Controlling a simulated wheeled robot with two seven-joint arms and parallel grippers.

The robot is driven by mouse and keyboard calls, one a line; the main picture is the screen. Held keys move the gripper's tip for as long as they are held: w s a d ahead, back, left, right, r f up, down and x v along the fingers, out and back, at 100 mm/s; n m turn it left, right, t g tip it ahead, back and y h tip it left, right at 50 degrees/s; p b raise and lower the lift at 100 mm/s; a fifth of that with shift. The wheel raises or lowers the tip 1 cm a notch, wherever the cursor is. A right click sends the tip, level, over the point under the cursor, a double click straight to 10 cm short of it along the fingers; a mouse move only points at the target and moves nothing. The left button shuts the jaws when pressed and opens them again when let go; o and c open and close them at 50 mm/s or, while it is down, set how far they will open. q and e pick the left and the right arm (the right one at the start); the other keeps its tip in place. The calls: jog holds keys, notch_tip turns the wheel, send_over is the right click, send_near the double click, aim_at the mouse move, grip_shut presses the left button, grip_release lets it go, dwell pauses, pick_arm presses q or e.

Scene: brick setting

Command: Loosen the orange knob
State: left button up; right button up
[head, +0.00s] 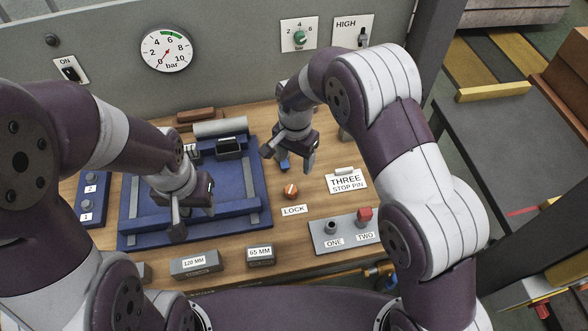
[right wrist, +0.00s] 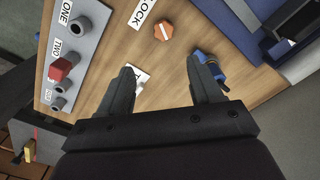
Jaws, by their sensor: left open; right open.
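The orange knob (head: 291,191) has a pale line across its top and sits on the wooden bench by the LOCK label (head: 294,210). In the right wrist view the orange knob (right wrist: 163,31) lies beyond the fingertips, apart from them. My right gripper (head: 287,158) is open and empty above the bench, a little behind the knob; its two fingers also show in the right wrist view (right wrist: 165,78). My left gripper (head: 193,218) is over the blue fixture (head: 262,170), left of the knob. It looks empty.
A grey plate (head: 318,243) with ONE and TWO stands front right, bearing a red cube (head: 365,214). The THREE stop pin label (head: 346,181) lies right of the knob. Grey blocks marked 128 MM (head: 195,264) and 65 MM (head: 261,257) line the front edge. A gauge (head: 166,50) hangs behind.

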jog(key=p, duration=0.1)
send_over(292, 188)
jog(key=f, duration=0.4)
jog(key=shift+s+a+f, duration=0.2)
jog(key=shift+s+f, duration=0.05)
jog(key=shift+f, duration=0.15)
jog(key=f, duration=0.2)
jog(key=f+p, duration=0.1)
jog(key=f, duration=0.1)
jog(key=f+p, duration=0.1)
jog(key=f, duration=0.2)
jog(key=shift+w+d, duration=0.2)
jog(key=shift+w, duration=0.1)
jog(key=shift+s+a+f, duration=0.1)
jog(key=shift+f, duration=0.35)
jog(key=shift+c, duration=0.9)
jog(key=c, duration=0.9)
